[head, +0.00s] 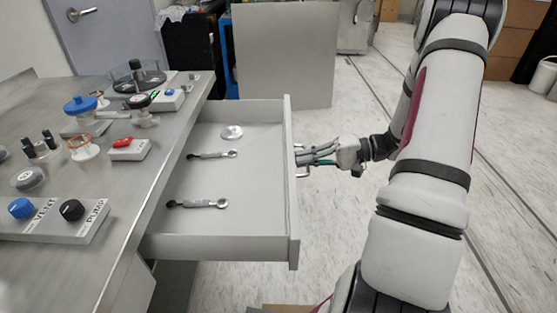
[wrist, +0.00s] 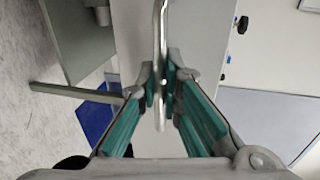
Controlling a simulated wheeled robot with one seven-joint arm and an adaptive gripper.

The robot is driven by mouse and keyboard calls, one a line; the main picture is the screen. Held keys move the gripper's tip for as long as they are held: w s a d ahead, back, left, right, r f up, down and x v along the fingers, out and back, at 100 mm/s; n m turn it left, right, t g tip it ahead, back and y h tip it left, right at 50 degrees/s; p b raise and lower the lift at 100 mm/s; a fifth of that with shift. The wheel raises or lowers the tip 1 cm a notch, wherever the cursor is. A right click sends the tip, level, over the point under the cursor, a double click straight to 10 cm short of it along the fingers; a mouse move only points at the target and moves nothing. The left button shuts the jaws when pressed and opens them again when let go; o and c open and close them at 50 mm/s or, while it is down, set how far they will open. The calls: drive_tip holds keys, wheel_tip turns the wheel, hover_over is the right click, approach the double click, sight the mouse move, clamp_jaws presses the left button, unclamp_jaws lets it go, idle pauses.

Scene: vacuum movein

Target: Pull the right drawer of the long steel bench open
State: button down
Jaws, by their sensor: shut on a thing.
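The long steel bench (head: 158,193) fills the left of the head view. Its right drawer (head: 240,244) stands well out from the bench front, and its inside shows. Two small wrench-like tools (head: 205,204) and a round metal disc (head: 232,132) lie in it. My gripper (head: 304,158) is at the outer face of the drawer front. It is shut on the drawer's metal bar handle (head: 303,173). In the wrist view the handle (wrist: 160,60) runs between the green-padded fingers (wrist: 161,88).
The bench top carries a VENT and PUMP control box (head: 55,218), a box with a red knob (head: 128,147) and several fittings. A grey panel (head: 296,55) stands behind the drawer. The tiled floor (head: 345,230) right of the drawer is clear around my arm.

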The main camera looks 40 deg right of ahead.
drive_tip(key=shift+f+v, duration=0.25)
drive_tip(key=shift+v, duration=0.95)
drive_tip(key=shift+f+v, duration=0.25)
drive_tip(key=shift+v, duration=0.95)
drive_tip(key=shift+d, duration=0.1)
drive_tip(key=c, duration=2)
unclamp_jaws()
drive_tip(key=v, duration=1.2)
